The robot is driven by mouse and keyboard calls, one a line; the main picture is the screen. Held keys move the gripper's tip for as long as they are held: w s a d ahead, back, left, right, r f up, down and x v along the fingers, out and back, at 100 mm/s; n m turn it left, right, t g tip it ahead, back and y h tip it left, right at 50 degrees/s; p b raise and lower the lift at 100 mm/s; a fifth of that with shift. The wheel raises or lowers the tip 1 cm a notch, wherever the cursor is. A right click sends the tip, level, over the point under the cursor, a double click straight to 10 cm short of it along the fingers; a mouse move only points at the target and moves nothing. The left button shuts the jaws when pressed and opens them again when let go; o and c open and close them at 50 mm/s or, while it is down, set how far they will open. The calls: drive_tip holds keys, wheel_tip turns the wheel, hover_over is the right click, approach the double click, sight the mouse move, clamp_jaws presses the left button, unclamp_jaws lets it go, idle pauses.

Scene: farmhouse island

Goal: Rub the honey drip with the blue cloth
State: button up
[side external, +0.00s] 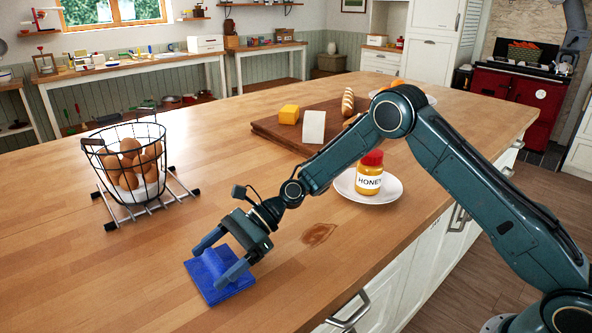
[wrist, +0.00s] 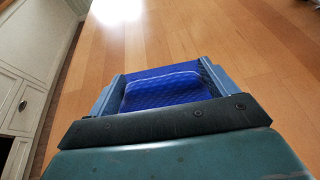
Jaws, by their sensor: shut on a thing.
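The blue cloth (side external: 219,276) is a folded pad lying on the wooden island top, at the lower left in the side view. My gripper (side external: 222,262) is low over it, with its two fingers shut on the cloth from either side. In the wrist view the cloth (wrist: 165,88) sits between the fingers of my gripper (wrist: 160,85). The honey drip (side external: 319,234) is a flat brown stain on the wood, to the right of my gripper and apart from the cloth. The drip is not visible in the wrist view.
A honey jar (side external: 370,178) stands on a white plate (side external: 392,190) behind the drip. A wire basket of eggs (side external: 128,165) stands on a metal rack (side external: 150,209) at the left. A board (side external: 275,128) with cheese and bread lies further back. The wood between cloth and drip is clear.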

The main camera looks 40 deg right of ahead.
drive_tip(key=shift+r, duration=0.15)
drive_tip(key=shift+r, duration=2.4)
drive_tip(key=s+d+r+m+t+h, duration=0.1)
drive_tip(key=d+m+t, duration=0.2)
drive_tip(key=d, duration=0.7)
drive_tip(key=s+d+r+m+t+h, duration=0.1)
drive_tip(key=s+d+m+t+h, duration=0.1)
drive_tip(key=d, duration=0.7)
drive_tip(key=s+d+r+m+t+h, duration=0.1)
drive_tip(key=d+m+t, duration=0.3)
drive_tip(key=d, duration=0.6)
drive_tip(key=shift+s+d+h, duration=0.15)
drive_tip(key=shift+d+h, duration=0.15)
drive_tip(key=shift+f, duration=0.1)
